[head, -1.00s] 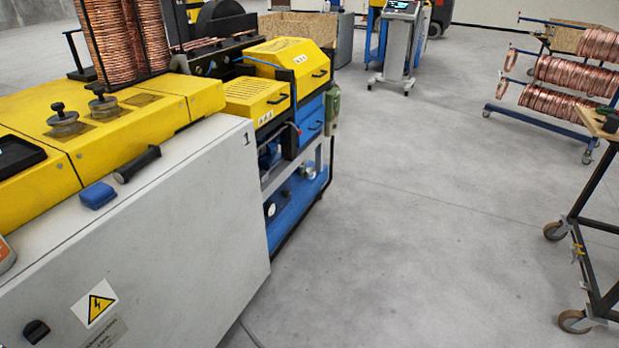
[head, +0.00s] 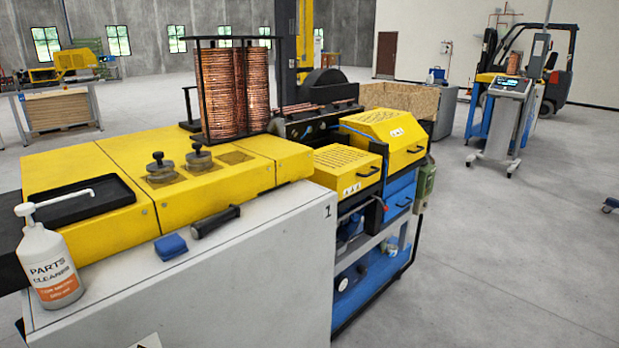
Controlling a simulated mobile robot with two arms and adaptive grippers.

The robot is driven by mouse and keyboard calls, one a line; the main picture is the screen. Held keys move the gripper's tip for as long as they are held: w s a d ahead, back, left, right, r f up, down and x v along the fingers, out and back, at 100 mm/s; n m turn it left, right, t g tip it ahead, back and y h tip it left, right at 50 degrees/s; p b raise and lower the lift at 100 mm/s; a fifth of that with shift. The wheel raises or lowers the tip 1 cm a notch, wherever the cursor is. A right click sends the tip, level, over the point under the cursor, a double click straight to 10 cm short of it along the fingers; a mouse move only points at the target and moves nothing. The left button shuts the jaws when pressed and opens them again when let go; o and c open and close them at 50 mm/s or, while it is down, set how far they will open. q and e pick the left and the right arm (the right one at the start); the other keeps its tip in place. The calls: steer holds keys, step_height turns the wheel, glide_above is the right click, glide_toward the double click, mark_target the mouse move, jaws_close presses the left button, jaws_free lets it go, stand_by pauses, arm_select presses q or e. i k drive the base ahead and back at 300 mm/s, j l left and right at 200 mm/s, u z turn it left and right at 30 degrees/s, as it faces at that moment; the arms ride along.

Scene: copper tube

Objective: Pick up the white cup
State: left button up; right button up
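No white cup shows in the head view. The white thing on the machine is a pump bottle (head: 50,262) labelled "Parts Cleaner", standing upright at the left end of the grey cabinet top. Its spout points right over a black tray (head: 75,208). Neither of my grippers is in view, so their state is not shown.
A yellow and grey machine (head: 255,260) fills the left and middle. A blue block (head: 171,246) and a black-handled tool (head: 215,221) lie on it. Copper coils (head: 235,92) stand behind. A console (head: 503,115) and forklift (head: 540,62) are at back right.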

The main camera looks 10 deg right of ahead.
mark_target(392, 251)
steer(key=i+l, duration=0.2)
steer(key=l, duration=0.15)
steer(key=i+l+u, duration=0.1)
steer(key=i+l, duration=0.35)
steer(key=l, duration=0.3)
steer(key=i+l+u, duration=0.1)
steer(key=l, duration=0.25)
steer(key=i+l, duration=0.3)
steer(key=i+l+u, duration=0.1)
steer(key=l, duration=0.35)
steer(key=i, duration=0.05)
